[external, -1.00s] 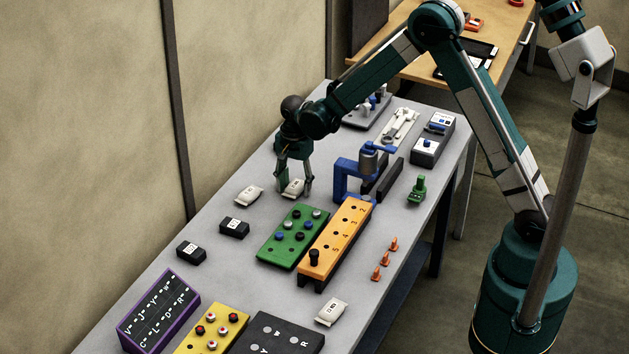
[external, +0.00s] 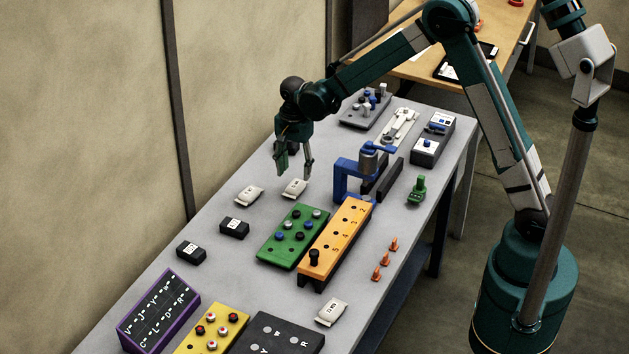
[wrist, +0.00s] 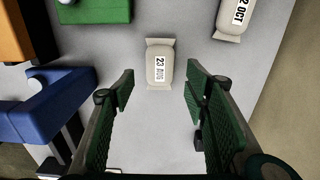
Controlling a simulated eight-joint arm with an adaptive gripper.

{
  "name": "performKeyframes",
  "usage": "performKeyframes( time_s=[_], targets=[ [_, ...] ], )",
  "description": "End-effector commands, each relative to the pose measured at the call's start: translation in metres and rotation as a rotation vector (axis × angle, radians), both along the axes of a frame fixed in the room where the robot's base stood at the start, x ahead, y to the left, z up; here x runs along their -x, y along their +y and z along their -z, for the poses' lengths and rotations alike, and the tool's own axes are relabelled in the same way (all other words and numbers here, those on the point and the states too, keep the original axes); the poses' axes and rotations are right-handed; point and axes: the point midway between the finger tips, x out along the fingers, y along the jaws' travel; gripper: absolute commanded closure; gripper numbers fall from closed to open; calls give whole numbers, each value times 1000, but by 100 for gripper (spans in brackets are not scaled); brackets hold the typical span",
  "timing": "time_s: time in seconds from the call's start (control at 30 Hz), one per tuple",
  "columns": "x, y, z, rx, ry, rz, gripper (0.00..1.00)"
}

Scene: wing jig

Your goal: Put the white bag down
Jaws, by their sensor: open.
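A white bag (external: 294,188) lies on the grey table, behind the green board. In the wrist view this bag (wrist: 160,64) shows a printed label reading 23 AUG and lies just beyond the fingertips, centred between them. My gripper (external: 295,172) is open and empty above the bag, apart from it. Its two green padded fingers show in the wrist view (wrist: 157,85). A second white bag (external: 249,194) lies to the left, and its label reads 2 OCT in the wrist view (wrist: 234,14). A third white bag (external: 331,311) lies near the front of the table.
A green board (external: 293,237) with knobs and an orange block (external: 336,240) stand in front of the bag. A blue clamp fixture (external: 345,178) stands close on the right. Two black boxes (external: 234,227) lie to the left. The table (external: 225,280) is clear between them and the green board.

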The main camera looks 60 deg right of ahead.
Motion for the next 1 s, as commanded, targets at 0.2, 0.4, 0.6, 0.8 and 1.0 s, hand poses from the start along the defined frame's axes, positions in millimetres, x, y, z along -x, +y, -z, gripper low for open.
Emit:
performKeyframes(
  time_s=[0.2,0.4,0.6,0.8,1.0],
  targets=[
    [0,0,-32,0,0,0,54],
    [0,0,-50,0,0,0,54],
    [0,0,-56,0,0,0,54],
    [0,0,-56,0,0,0,54],
    [0,0,-55,0,0,0,54]
  ],
)
